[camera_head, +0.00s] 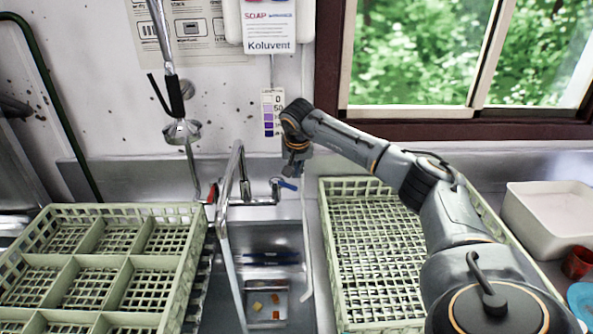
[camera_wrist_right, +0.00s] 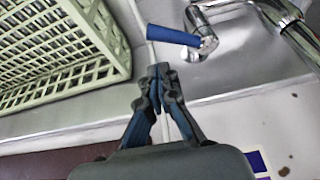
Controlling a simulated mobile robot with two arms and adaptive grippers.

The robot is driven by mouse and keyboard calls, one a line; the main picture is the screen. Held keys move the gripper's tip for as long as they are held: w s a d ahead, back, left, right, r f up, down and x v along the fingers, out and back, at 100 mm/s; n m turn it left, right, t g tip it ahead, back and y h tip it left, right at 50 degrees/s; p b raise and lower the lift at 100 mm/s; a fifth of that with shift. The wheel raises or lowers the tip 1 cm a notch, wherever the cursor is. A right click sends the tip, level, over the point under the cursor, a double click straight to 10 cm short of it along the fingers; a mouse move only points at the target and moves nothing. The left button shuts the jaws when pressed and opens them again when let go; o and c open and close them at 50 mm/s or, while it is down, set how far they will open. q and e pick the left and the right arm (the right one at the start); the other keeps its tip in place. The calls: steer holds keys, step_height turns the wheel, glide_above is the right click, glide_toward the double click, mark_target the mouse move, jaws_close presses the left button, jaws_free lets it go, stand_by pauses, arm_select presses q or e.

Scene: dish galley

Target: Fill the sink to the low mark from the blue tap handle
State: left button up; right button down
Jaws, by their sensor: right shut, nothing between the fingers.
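The blue tap handle (camera_head: 287,184) sits at the right end of the tap, behind the sink. It also shows in the right wrist view (camera_wrist_right: 172,36), just beyond my fingertips. My right gripper (camera_head: 294,170) is shut and empty, close above the blue handle and apart from it. Its closed fingers show in the wrist view (camera_wrist_right: 158,75). The red handle (camera_head: 213,193) is at the tap's left end. The sink (camera_head: 262,240) has a dark blue item and small yellow and orange pieces at its bottom; I cannot make out water or a low mark. My left gripper is not in view.
A pale green divided rack (camera_head: 190,262) stands left of the sink and another green rack (camera_head: 335,262) stands right of it. A spray hose (camera_head: 182,130) hangs behind the sink. A white tub (camera_head: 548,215) is at the far right, by a red cup (camera_head: 577,263).

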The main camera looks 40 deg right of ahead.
stand_by(0.6)
steer(key=shift+f+b, duration=0.95)
steer(key=shift+f, duration=1.1)
stand_by(5.3)
